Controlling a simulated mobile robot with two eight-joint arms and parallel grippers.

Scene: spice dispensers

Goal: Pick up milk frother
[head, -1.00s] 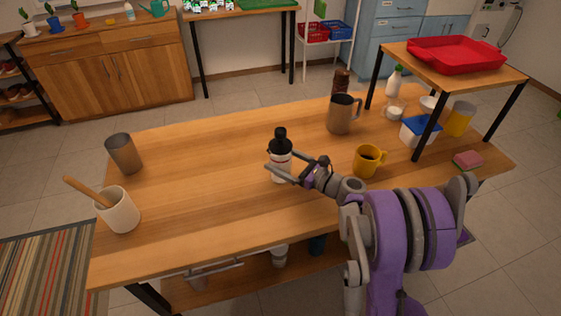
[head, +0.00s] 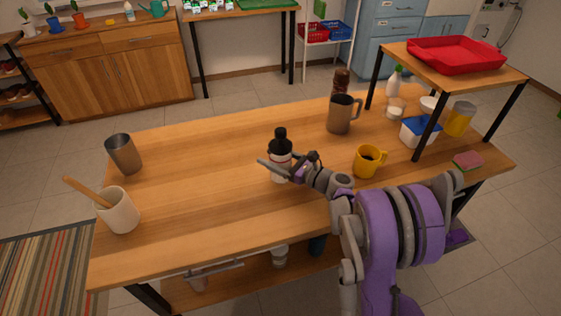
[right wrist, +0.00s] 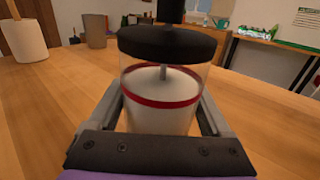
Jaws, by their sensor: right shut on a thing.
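The milk frother (head: 281,146) stands upright on the wooden table, with a black lid and knob and a white lower part. In the right wrist view, the milk frother (right wrist: 160,97) shows a clear wall, a red ring, white contents and a thin rod under its black lid. My right gripper (head: 277,167) is shut on the frother's lower body, one finger on each side. In the right wrist view, the fingers of my right gripper (right wrist: 160,118) flank the jar. My left gripper is not in view.
A yellow mug (head: 368,161) stands just right of my right gripper. A metal pitcher (head: 340,114) and a dark grinder (head: 341,82) stand behind. A metal cup (head: 123,153) and a white crock (head: 119,211) are at the left. The table between is clear.

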